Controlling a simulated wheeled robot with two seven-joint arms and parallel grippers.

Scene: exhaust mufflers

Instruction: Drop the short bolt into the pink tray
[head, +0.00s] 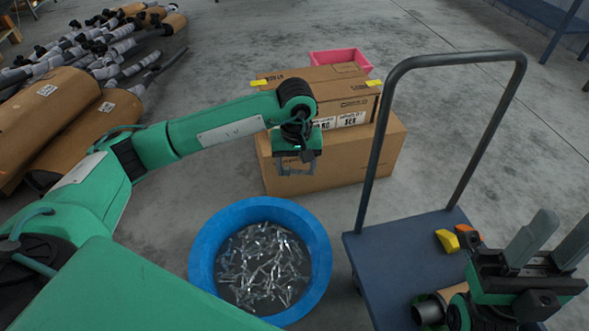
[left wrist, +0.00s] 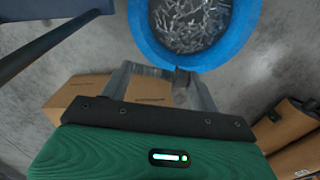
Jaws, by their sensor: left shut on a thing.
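My left gripper (head: 297,171) is in front of the stacked cardboard boxes, above the far side of the blue tub. In the left wrist view its fingers (left wrist: 160,72) are shut on a small grey metal bolt (left wrist: 150,70) that spans between the tips; its length is hard to judge. The pink tray (head: 340,56) stands behind the boxes at the top centre of the head view, its lower part hidden by them. The blue tub (head: 320,245) holds many loose silvery bolts (head: 262,265). My right gripper (head: 548,238) is at the lower right, its fingers apart and empty.
Two cardboard boxes (head: 335,165) are stacked between the tub and the tray. A dark blue cart (head: 405,255) with a tall handle (head: 385,120) stands to the right, with a yellow item (head: 447,240) on it. Mufflers (head: 110,50) lie at the upper left.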

